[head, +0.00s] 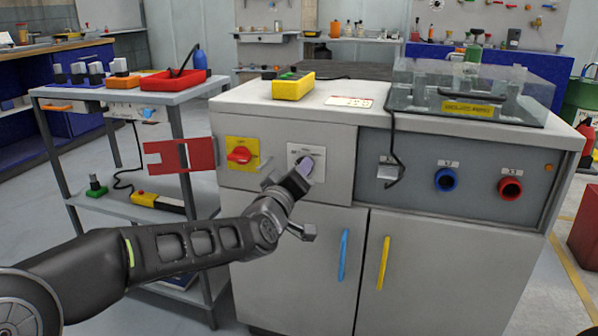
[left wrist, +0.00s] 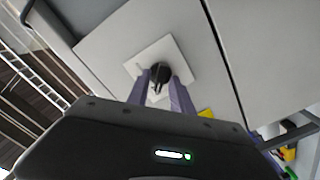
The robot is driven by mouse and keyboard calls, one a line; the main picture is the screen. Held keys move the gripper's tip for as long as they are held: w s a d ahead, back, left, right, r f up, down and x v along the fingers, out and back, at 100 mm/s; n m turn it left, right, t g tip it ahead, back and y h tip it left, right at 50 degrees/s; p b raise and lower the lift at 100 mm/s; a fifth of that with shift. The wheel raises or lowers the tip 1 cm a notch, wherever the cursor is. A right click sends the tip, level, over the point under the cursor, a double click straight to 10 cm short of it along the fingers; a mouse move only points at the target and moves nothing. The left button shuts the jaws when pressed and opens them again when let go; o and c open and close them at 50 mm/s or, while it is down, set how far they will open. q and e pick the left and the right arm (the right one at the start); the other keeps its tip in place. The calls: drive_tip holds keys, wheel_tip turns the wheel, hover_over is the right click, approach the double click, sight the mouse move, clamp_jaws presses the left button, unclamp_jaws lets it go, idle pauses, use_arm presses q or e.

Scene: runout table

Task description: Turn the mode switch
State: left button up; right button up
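The mode switch is a dark rotary knob on a square white plate on the front of the grey cabinet. The plate (head: 317,150) shows in the head view, with the knob mostly hidden behind my left gripper (head: 304,168). In the left wrist view the black knob (left wrist: 160,73) sits on its white plate (left wrist: 180,52), between the two purple fingers of my left gripper (left wrist: 162,85). The fingers stand apart on either side of the knob. There seems to be a small gap beside its narrow handle. My right gripper is not in view.
A red switch (head: 239,156) on a yellow plate sits left of the mode switch. A red slotted tag (head: 180,155) is beside the cabinet. Blue (head: 446,180) and red (head: 510,188) round sockets are to the right. A yellow box (head: 292,87) stands on top.

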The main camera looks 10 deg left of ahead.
use_arm(q)
drive_tip(key=shift+o, duration=0.4)
drive_tip(key=s+p, duration=0.1)
drive_tip(key=s, duration=0.6)
drive_tip(key=shift+s+a, duration=0.25)
drive_tip(key=shift+s, duration=0.15)
